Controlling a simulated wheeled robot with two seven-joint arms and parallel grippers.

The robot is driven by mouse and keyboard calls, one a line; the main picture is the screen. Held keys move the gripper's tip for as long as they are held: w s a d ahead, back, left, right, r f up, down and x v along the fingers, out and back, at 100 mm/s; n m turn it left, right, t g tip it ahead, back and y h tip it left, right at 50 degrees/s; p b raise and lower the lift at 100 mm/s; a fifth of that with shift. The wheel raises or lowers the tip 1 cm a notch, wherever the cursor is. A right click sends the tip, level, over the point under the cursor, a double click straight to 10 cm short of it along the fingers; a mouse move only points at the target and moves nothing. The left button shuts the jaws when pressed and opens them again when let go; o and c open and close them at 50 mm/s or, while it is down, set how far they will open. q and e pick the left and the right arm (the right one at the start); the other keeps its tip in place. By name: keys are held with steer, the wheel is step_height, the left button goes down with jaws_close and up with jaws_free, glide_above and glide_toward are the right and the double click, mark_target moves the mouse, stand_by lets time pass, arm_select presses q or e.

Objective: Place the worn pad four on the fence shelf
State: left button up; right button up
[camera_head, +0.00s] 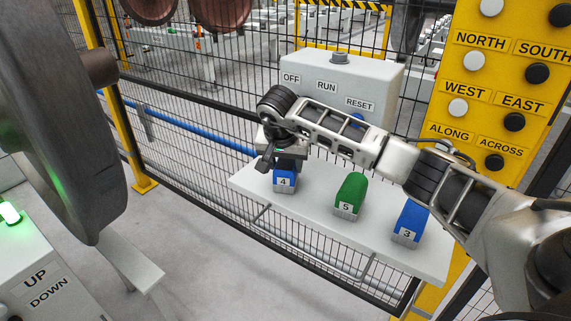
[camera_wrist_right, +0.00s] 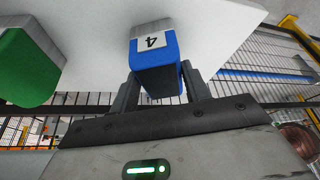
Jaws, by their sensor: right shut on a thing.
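The worn pad four (camera_head: 285,182) is a blue block with a white label "4". It is at the left end of the white fence shelf (camera_head: 320,228), and I cannot tell whether it touches the surface. My right gripper (camera_head: 281,163) is shut on its upper part from above. In the right wrist view the pad four (camera_wrist_right: 156,66) sits between the two fingers of my right gripper (camera_wrist_right: 160,88), with the shelf (camera_wrist_right: 215,30) behind it. My left gripper is not in view.
On the shelf stand a green pad "5" (camera_head: 349,195) and a blue pad "3" (camera_head: 410,222). A grey control box (camera_head: 340,85) is behind, and a yellow button panel (camera_head: 500,80) is at right. Black mesh fence (camera_head: 200,150) runs behind. A large wheel (camera_head: 60,110) fills the left.

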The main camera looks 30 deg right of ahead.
steer(key=shift+r, duration=0.15)
steer(key=shift+f, duration=0.2)
steer(key=o, duration=1.2)
steer(key=shift+r, duration=0.1)
